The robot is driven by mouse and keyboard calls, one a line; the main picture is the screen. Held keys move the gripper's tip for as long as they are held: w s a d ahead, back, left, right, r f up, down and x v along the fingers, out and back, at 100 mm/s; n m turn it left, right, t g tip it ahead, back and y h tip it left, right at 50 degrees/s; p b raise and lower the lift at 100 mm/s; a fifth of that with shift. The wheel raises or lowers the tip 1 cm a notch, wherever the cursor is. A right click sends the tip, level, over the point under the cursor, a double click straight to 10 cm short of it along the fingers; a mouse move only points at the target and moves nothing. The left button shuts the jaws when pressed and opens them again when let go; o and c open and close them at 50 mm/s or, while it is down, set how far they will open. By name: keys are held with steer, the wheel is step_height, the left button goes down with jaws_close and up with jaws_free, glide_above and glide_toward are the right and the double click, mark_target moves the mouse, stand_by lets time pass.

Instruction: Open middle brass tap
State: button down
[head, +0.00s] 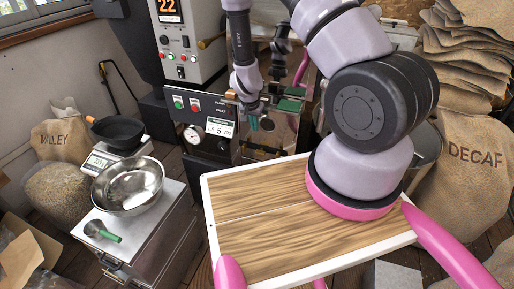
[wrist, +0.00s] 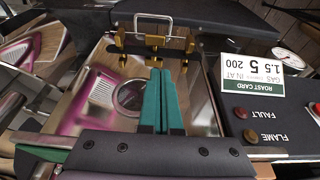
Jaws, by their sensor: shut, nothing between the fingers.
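Three brass taps stand in a row at the top of a shiny metal panel (wrist: 205,112) in the wrist view. They are the left tap (wrist: 121,40), the middle tap (wrist: 155,41) and the right tap (wrist: 190,45). My gripper (wrist: 157,72) has its two teal fingers shut together and empty. The fingertips point at the middle tap and lie just below it in the picture; I cannot tell whether they touch. My gripper (head: 258,124) also shows in the head view, in front of the roaster, where the arm largely hides the taps.
A wire handle (wrist: 153,18) is above the taps. A pressure gauge (head: 194,134) is on the roaster. A steel bowl (head: 128,186) stands on a cart at left. A wooden board (head: 250,240) lies in front.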

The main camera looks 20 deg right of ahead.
glide_toward(257, 151)
steer(key=x, duration=0.5)
steer(key=shift+w+d, duration=0.1)
steer(key=shift+d, duration=0.2)
steer(key=shift+f, duration=0.75)
steer(key=shift+w+a+f+g+h, duration=0.1)
steer(key=shift+w+a+g+h, duration=0.1)
steer(key=shift+g+h, duration=0.25)
steer(key=shift+w+a+f+g+h, duration=0.1)
steer(key=shift+a+g+h, duration=0.1)
steer(key=shift+g+h, duration=0.25)
stand_by(0.4)
steer(key=shift+h, duration=0.3)
steer(key=shift+w+a+f, duration=0.25)
steer(key=shift+a+f, duration=0.1)
steer(key=shift+f, duration=0.1)
steer(key=shift+w+a+f, duration=0.25)
steer(key=shift+a+f, duration=0.1)
steer(key=shift+f, duration=0.15)
steer(key=shift+w+a+f, duration=0.1)
steer(key=shift+f, duration=0.6)
stand_by(0.6)
